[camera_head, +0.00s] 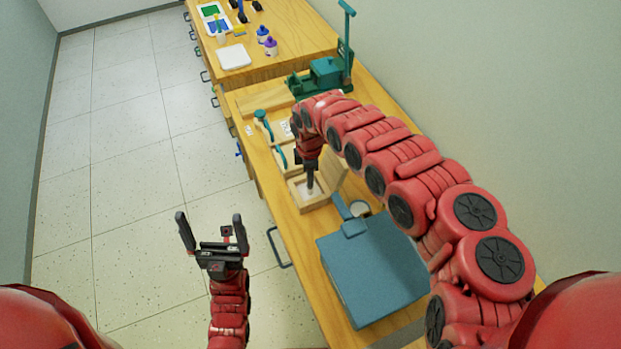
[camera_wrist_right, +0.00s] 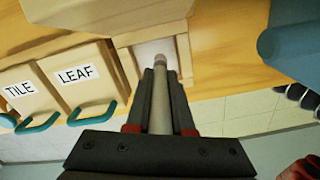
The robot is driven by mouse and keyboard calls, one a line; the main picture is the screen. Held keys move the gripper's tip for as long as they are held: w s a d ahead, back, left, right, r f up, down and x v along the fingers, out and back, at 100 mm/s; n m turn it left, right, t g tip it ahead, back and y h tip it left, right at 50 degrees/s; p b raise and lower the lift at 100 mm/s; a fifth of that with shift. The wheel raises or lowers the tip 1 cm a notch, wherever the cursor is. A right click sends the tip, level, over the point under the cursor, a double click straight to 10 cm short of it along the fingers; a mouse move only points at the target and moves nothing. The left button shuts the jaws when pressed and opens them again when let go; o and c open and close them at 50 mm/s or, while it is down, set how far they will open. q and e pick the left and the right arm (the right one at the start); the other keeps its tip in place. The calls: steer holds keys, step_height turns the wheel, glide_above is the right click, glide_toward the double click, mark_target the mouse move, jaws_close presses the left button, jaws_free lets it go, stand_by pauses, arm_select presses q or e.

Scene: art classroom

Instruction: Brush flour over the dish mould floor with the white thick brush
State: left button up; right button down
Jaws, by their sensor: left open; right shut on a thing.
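The dish mould (camera_head: 314,204) is a small open wooden box on the bench, with a pale floor (camera_wrist_right: 152,49) that shows in the right wrist view. My right gripper (camera_head: 311,183) points down over this mould. It is shut on the white thick brush (camera_wrist_right: 160,105), a pale round stick that lies between the fingers in the right wrist view. The brush's far end is over the mould floor; I cannot tell whether it touches. Any flour cannot be told from the pale floor. My left gripper (camera_head: 210,216) is open and empty, out over the floor left of the bench.
Wooden moulds labelled TILE (camera_wrist_right: 18,92) and LEAF (camera_wrist_right: 75,75), with teal handles, sit beside the dish mould. A large blue box (camera_head: 370,262) stands nearer me. A green machine (camera_head: 325,74) is farther back. A second table (camera_head: 290,30) holds a white tray and bottles.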

steer(key=shift+w+a+f+b, duration=0.1)
steer(key=shift+w+b, duration=0.1)
steer(key=shift+b, duration=0.15)
steer(key=shift+w+a+b, duration=0.1)
steer(key=shift+w+b, duration=0.25)
steer(key=shift+b, duration=0.2)
steer(key=shift+w+a+b, duration=0.1)
steer(key=shift+w+b, duration=0.1)
steer(key=shift+b, duration=0.5)
steer(key=shift+w+a+b, duration=0.1)
steer(key=shift+w+b, duration=0.1)
steer(key=shift+b, duration=0.25)
steer(key=shift+r, duration=0.2)
